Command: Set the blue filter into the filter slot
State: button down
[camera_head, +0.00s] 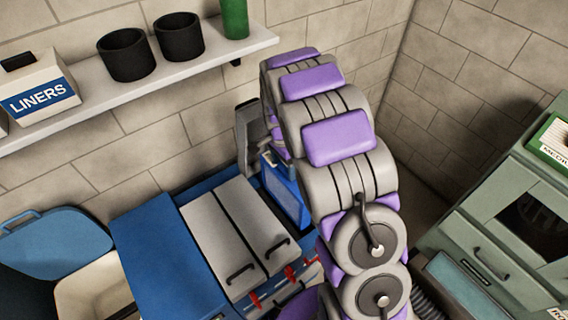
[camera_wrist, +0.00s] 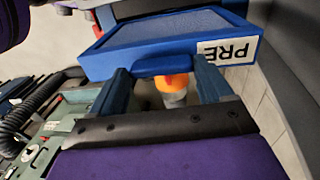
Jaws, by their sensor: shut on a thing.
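The blue filter (camera_wrist: 165,38) is a flat framed panel with a handle (camera_wrist: 165,66) and a white label reading "PRE" in the wrist view. My gripper (camera_wrist: 163,72) is shut on its handle, one dark blue finger at each end. In the head view the filter (camera_head: 292,197) is tilted, at the right end of the blue unit with two grey lids (camera_head: 235,232). My arm hides part of the filter and most of my gripper there. I cannot make out the filter slot, and cannot tell whether the filter touches the unit.
A wall shelf (camera_head: 180,78) holds two black cups (camera_head: 127,53), a green cylinder (camera_head: 235,18) and a liners box (camera_head: 38,88). A blue-lidded bin (camera_head: 55,240) stands left. A green cabinet (camera_head: 500,240) stands right. An orange-and-white object (camera_wrist: 172,88) shows below the handle.

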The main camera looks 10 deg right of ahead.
aim_at(285, 168)
jog(key=shift+d, duration=0.5)
jog(key=shift+d+f, duration=0.2)
jog(key=shift+f, duration=0.2)
jog(key=shift+a+f, duration=0.3)
jog(key=shift+f, duration=0.4)
jog(key=shift+a+f, duration=0.25)
jog(key=shift+f, duration=0.4)
jog(key=shift+d+f+b, duration=0.2)
jog(key=shift+d+f, duration=0.05)
jog(key=shift+f, duration=0.4)
jog(key=shift+d+f+b, duration=0.2)
jog(key=shift+f, duration=0.4)
jog(key=shift+a+f, duration=0.2)
jog(key=shift+f, duration=0.5)
jog(key=shift+a+f, duration=0.15)
jog(key=shift+f, duration=0.5)
jog(key=shift+d+f+b, duration=0.15)
jog(key=shift+f+b, duration=1)
jog(key=shift+f, duration=4.65)
